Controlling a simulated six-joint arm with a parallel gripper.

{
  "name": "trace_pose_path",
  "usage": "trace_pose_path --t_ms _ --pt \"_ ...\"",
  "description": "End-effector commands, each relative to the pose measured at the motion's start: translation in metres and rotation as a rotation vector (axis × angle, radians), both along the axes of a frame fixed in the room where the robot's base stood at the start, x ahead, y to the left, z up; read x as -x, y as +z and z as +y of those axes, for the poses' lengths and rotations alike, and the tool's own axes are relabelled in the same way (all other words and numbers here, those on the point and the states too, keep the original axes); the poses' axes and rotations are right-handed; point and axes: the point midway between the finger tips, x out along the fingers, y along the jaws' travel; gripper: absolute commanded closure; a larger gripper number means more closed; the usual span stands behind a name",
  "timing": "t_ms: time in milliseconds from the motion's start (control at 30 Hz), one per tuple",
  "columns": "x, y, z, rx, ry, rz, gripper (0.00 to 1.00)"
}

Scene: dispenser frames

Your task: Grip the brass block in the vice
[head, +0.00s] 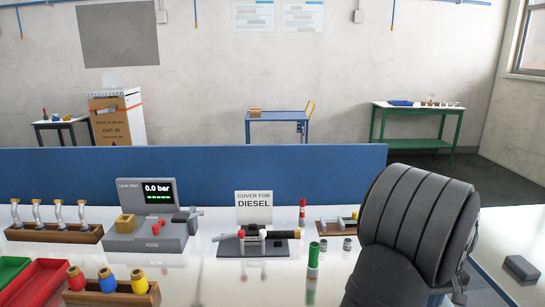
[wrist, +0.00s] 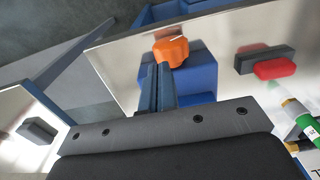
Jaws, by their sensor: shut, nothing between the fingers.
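In the wrist view, my gripper (wrist: 160,72) is shut and empty, its fingers close together. An orange knob (wrist: 172,52) shows right at the fingertips; I cannot tell whether they touch it. Beside and behind it is a blue block-shaped body (wrist: 203,75), which may be the vice, partly hidden by the fingers. In the head view my dark arm covers the right side of the bench, and neither the vice nor my fingertips show there. A brass-coloured block (head: 125,222) sits on the grey leak tester (head: 152,238) at the left; I cannot tell whether it is the task's block.
A green and white cylinder (head: 313,257) stands left of my arm. A fixture (head: 254,245) stands before a "cover for diesel" sign (head: 254,208). A red tray (head: 38,281) and a wooden rack (head: 52,233) are at left. A dark block (head: 520,268) lies at far right.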

Motion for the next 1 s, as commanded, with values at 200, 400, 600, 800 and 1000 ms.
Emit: trace_pose_path --t_ms 200,400,600,800,1000 --pt "0.0 0.0 0.001 0.0 0.0 0.0 1.0" --pt "0.0 0.0 0.008 0.0 0.001 0.0 1.0" --pt "0.0 0.0 0.02 0.001 0.001 -0.001 1.0" --pt "0.0 0.0 0.026 0.001 0.0 -0.001 1.0" --pt "0.0 0.0 0.026 0.0 0.0 0.0 1.0"
